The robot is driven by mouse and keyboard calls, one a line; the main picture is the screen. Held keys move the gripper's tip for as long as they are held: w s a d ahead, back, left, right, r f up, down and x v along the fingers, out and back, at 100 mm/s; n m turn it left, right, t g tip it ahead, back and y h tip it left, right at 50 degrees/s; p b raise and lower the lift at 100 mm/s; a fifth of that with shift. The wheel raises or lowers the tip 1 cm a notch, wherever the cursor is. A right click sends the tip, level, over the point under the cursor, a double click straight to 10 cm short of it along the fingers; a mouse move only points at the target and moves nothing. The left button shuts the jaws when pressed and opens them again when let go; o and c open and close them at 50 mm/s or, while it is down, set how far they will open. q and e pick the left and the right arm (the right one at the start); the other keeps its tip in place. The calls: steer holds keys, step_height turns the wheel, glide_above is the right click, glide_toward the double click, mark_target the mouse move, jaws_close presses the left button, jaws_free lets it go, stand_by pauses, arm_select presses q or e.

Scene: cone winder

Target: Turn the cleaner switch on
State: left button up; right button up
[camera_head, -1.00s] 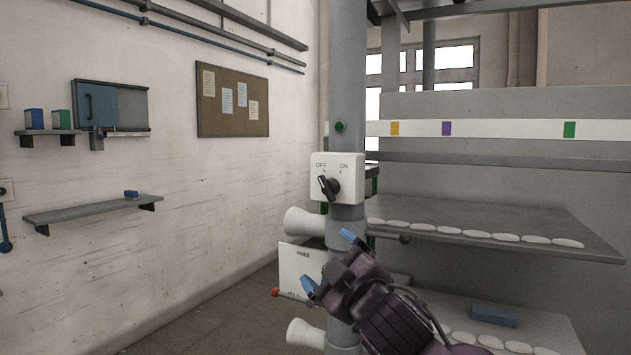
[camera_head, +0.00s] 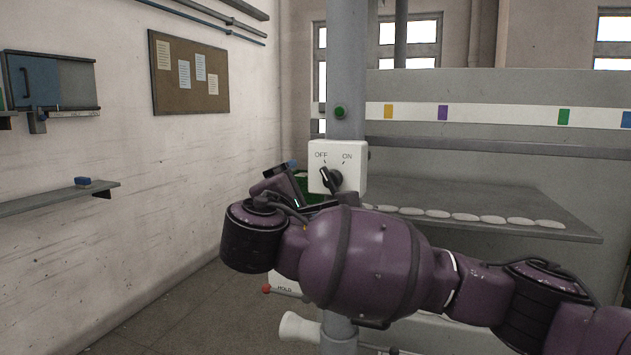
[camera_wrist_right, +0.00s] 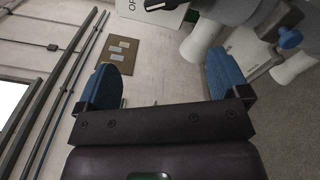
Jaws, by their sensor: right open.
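The cleaner switch is a white box (camera_head: 350,172) on a grey post, marked OFF at left and ON at right. Its black knob (camera_head: 331,180) tilts up and left, toward OFF. The box also shows at the top edge of the wrist view (camera_wrist_right: 150,14), cut off by the frame. My right gripper (camera_head: 285,178) is left of the switch box, apart from the knob as far as I can see, and partly hidden behind my wrist. In the wrist view, its two blue fingers (camera_wrist_right: 163,80) are wide apart with nothing between them. My left gripper is not in view.
A green button (camera_head: 340,112) sits on the post above the switch. A white panel reading HOLD (camera_head: 285,287), with a red ball (camera_head: 266,289), is below, partly covered by my arm. A grey shelf (camera_head: 560,229) with white pieces lies right.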

mark_target(328, 183)
arm_select(q)
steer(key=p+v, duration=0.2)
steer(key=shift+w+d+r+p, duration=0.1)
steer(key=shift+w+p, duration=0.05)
steer(key=shift+p, duration=0.25)
arm_select(e)
steer(key=shift+g+h, duration=0.3)
steer(key=shift+h, duration=0.5)
steer(key=x, duration=0.3)
steer(key=d+x, duration=0.1)
steer(key=x, duration=0.3)
steer(key=d+x, duration=0.1)
steer(key=x, duration=0.2)
steer(key=shift+f, duration=0.15)
steer(key=shift+c, duration=0.2)
